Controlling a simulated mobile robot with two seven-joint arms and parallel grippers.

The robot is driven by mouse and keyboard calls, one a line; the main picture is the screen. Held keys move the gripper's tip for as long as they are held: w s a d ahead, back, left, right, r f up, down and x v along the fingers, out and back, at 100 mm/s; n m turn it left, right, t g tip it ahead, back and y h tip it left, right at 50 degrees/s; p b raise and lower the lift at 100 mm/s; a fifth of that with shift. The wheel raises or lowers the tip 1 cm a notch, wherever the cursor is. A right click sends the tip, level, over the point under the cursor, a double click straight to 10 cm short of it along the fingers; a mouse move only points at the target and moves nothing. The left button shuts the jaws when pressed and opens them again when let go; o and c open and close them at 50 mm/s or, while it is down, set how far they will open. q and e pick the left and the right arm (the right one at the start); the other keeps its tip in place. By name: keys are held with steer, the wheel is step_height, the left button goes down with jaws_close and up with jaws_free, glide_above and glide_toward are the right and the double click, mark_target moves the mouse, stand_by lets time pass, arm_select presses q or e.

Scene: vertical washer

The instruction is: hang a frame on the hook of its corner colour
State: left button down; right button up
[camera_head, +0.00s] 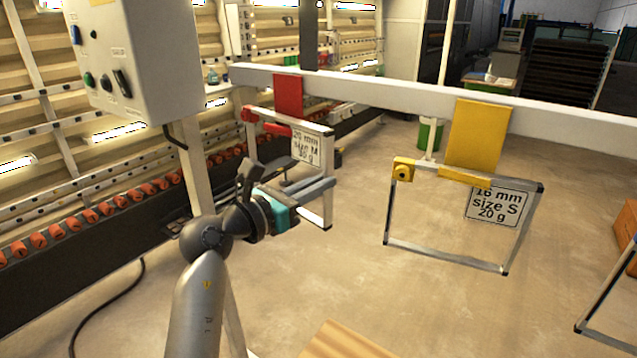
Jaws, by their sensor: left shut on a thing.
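My left gripper (322,187) is shut on the red-cornered frame (327,212), at its right side bar. This metal frame has a red corner (248,115) at upper left and a white label (306,149), partly readable. It is upright just below the red plate (288,96) on the white rail (380,90). I cannot tell whether it rests on the red hook. A yellow-cornered frame (388,214) hangs below the yellow plate (476,135), slightly tilted; its label (498,205) reads 16 mm, size S, 20 g. My right gripper is out of view.
A third frame (604,292) is cut off at the right edge, near an orange box (627,235). A grey control box (140,60) stands at upper left. A wooden surface (345,341) shows at the bottom. The floor below the rail is mostly clear.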

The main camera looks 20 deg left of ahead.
arm_select(q)
steer(key=shift+f+b, duration=0.45)
steer(key=shift+f, duration=0.5)
steer(key=c, duration=0.9)
jaws_free()
steer(key=shift+r, duration=0.15)
steer(key=v, duration=0.3)
steer(key=d+p+v, duration=0.1)
steer(key=v, duration=0.6)
steer(key=shift+s+d+r, duration=0.1)
steer(key=shift+s+d, duration=0.15)
steer(key=shift+s, duration=0.1)
